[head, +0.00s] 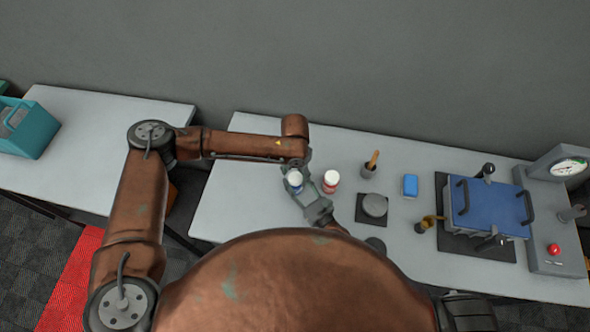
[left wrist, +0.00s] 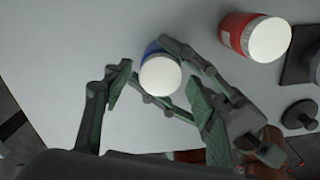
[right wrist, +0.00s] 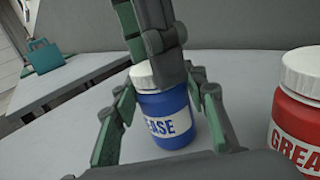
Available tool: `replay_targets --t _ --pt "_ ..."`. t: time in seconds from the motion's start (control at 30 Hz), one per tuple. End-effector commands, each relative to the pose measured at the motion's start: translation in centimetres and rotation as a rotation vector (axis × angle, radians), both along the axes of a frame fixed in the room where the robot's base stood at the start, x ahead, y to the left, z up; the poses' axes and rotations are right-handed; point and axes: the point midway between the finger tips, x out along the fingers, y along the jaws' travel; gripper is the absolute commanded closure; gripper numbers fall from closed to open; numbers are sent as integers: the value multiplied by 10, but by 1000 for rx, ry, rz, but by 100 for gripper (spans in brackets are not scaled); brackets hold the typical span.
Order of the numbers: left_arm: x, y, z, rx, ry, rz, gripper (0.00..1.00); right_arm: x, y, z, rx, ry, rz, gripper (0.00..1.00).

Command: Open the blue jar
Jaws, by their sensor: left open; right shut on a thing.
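The blue jar, labelled "...EASE" (right wrist: 172,122), stands upright on the table with a white lid (left wrist: 160,76). Its lid also shows in the head view (head: 294,177). My right gripper (right wrist: 162,112) has its fingers on both sides of the jar's blue body and is shut on it. My left gripper (left wrist: 156,92) is above the jar, open, with its fingers apart on either side of the lid. In the right wrist view the left gripper (right wrist: 155,48) comes down from above, close to the lid; contact cannot be told.
A red grease jar with a white lid (head: 331,180) stands just right of the blue jar. A round grey weight (head: 374,205), a brush in a pot (head: 370,167), a blue block (head: 410,185) and a blue-topped machine (head: 487,207) lie further right. The table's left part (head: 230,200) is clear.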

Motion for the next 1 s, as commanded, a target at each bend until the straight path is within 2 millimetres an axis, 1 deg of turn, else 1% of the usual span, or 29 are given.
replay_targets --t 0.1,0.33,0.97,1.0 --pt "0 0 -3 0 -1 0 48 0 0 0 0 0 0 100" --pt "0 0 -3 0 -1 0 48 0 0 0 0 0 0 100" --pt "1 0 -3 1 -3 1 91 0 0 0 0 0 0 100" --pt "1 0 -3 1 -3 1 60 0 0 0 0 0 0 100"
